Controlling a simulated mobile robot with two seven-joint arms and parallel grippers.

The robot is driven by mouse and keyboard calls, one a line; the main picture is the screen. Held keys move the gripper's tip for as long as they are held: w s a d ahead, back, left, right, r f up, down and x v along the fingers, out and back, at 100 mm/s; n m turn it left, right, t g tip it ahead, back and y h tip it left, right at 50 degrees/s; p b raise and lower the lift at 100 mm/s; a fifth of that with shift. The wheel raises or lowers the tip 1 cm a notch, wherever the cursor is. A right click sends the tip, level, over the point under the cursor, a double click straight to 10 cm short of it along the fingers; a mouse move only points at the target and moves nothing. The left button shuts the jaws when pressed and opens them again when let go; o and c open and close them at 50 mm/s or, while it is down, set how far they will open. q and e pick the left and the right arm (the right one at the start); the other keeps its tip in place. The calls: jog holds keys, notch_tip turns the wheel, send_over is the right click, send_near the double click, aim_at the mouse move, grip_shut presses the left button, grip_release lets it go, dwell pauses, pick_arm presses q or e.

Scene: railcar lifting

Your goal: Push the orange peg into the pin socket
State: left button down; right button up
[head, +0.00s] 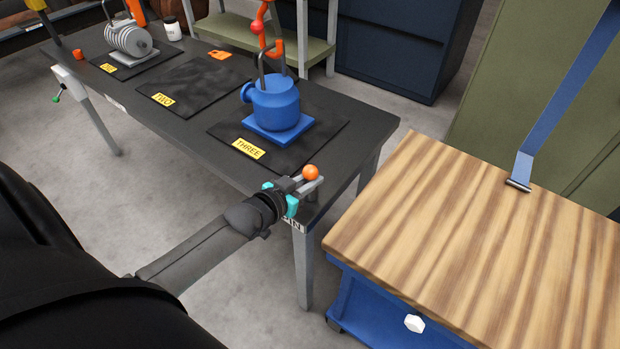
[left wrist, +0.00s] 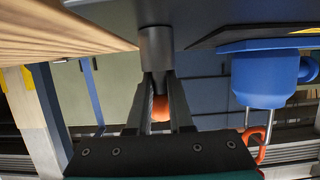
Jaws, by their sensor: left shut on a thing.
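The orange peg (head: 311,172) shows as a round orange knob at the front right corner of the black table. My left gripper (head: 304,186) reaches that corner and is shut on the peg, with the knob showing just above its fingers. In the left wrist view the knob (left wrist: 160,108) shows between the two dark fingers. A grey cylinder (left wrist: 156,50), which looks like the pin socket, is in line with the fingertips. The fingers hide the peg's shaft, so I cannot tell how deep it sits. The PIN label (head: 292,225) is partly covered by my gripper.
A blue pot-shaped part (head: 274,104) on a blue base stands on mat THREE, with an orange hook above it. Mat TWO (head: 197,85) is bare. A wood-topped blue cart (head: 480,245) stands close on the right, with a narrow gap between it and the black table.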

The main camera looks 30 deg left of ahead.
pick_arm(q)
jog(key=shift+f, duration=0.35)
jog(key=c, duration=0.7)
grip_release()
jog(key=shift+d+f, duration=0.1)
jog(key=shift+c, duration=0.2)
jog(key=shift+s+r, duration=0.3)
jog(key=shift+s, duration=0.25)
jog(key=p+v, duration=0.4)
jog(key=v, duration=1)
